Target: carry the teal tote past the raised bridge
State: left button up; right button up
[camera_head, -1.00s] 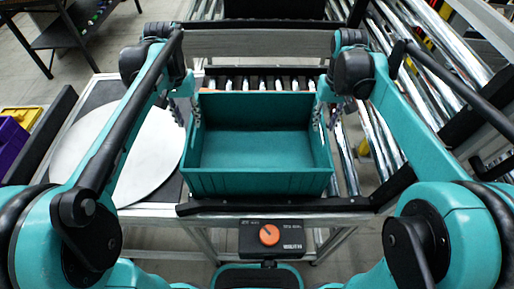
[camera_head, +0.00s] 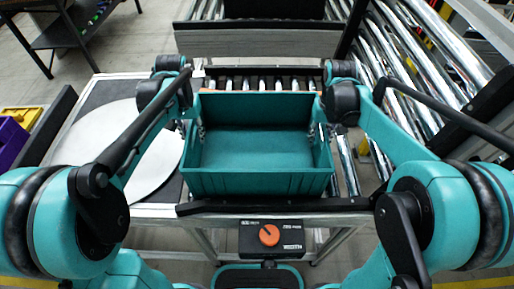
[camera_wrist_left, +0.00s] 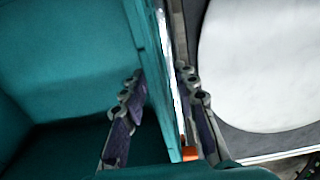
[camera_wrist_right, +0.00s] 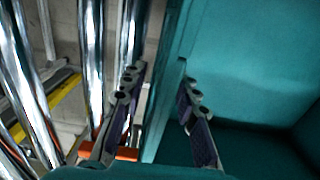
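The teal tote (camera_head: 258,185) is an empty open-topped bin, level, at the front centre of the head view. My left gripper (camera_head: 200,128) is at its left wall. In the left wrist view my left gripper (camera_wrist_left: 162,80) straddles the wall, one finger inside and one outside, spread with gaps. My right gripper (camera_head: 319,128) is at the right wall. In the right wrist view my right gripper (camera_wrist_right: 157,78) straddles that wall too, fingers spread and floor showing between the outer finger and the wall. I cannot tell which part is the raised bridge.
Rollers (camera_head: 250,84) lie just behind the tote. Long shiny rollers (camera_head: 420,60) with dark rails run along the right. A round pale disc (camera_head: 90,150) lies at left. A control box (camera_head: 272,237) is in front.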

aim_at(190, 126)
pick_arm(q)
grip_shut()
pick_arm(e)
grip_shut()
pick_arm(q)
jog(key=shift+r, duration=0.2)
pick_arm(e)
jog(key=shift+r, duration=0.2)
